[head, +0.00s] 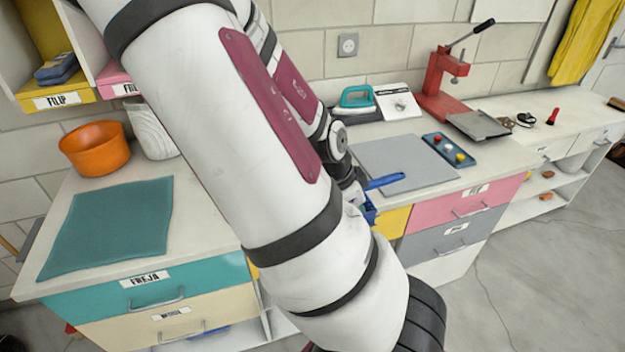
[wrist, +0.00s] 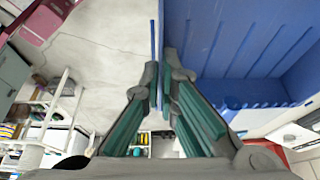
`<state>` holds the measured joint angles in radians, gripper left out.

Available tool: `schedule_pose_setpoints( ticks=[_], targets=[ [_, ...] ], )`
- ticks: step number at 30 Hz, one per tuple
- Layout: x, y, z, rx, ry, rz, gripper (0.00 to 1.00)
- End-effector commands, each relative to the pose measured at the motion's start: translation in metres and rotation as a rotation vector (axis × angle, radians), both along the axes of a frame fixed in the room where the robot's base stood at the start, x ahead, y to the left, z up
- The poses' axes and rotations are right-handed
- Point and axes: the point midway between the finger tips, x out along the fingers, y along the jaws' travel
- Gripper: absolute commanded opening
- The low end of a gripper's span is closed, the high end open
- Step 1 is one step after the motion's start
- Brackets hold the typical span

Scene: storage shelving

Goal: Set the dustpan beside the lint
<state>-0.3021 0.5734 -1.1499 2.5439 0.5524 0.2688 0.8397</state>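The blue dustpan shows in the head view by its handle (head: 386,181) and a small part of its pan, near the front edge of the counter; my arm hides the rest. In the wrist view its ridged blue pan (wrist: 240,45) fills the upper right, close to the camera. My gripper (wrist: 160,72) has its fingers close together around a thin blue side wall of the pan. In the head view my gripper is mostly hidden behind my arm. I cannot make out any lint in either view.
A grey mat (head: 400,164) lies behind the dustpan. Beside it are a blue tray with knobs (head: 448,150), a teal iron (head: 357,98) and a red press (head: 440,85). On the left counter are a teal mat (head: 108,225) and an orange bowl (head: 95,148).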

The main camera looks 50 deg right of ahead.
Motion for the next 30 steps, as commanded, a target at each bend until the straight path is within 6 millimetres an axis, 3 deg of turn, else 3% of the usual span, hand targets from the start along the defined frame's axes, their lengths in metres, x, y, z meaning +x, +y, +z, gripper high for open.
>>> schedule_pose_setpoints(
  ticks=[16, 27, 30],
  targets=[
    [0.106, -0.064, -0.012, -0.005, 0.001, 0.002, 0.0],
    [0.134, -0.08, -0.015, -0.003, 0.0, 0.004, 0.0],
    [0.131, -0.079, -0.03, 0.0, 0.003, -0.001, 0.0]
  ],
)
